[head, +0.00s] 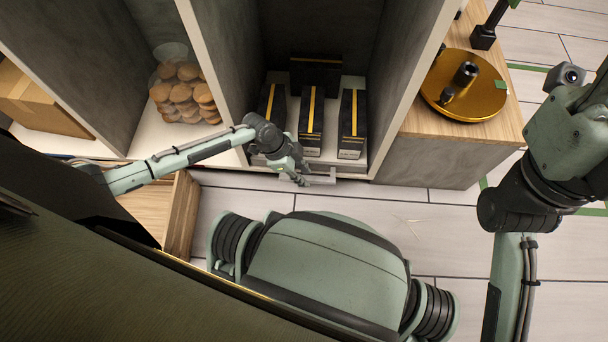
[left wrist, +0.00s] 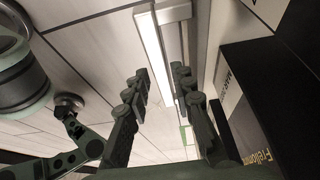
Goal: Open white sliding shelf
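The white sliding shelf (head: 354,82) sits in the middle bay of the cabinet and carries several black boxes with gold stripes (head: 309,120). Its pale metal bar handle (head: 323,180) sticks out at the front. My left gripper (head: 301,179) is at the handle's left end, low in front of the bay. In the left wrist view the handle (left wrist: 153,55) runs between the lines of the two open fingers (left wrist: 160,90), closer to the right one. Whether a finger touches it is unclear. My right arm is at the right edge, with its fingers out of view.
A wooden counter with a round gold plate (head: 464,85) is at the right. Tiled floor (head: 440,230) lies clear before the cabinet, beside my base.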

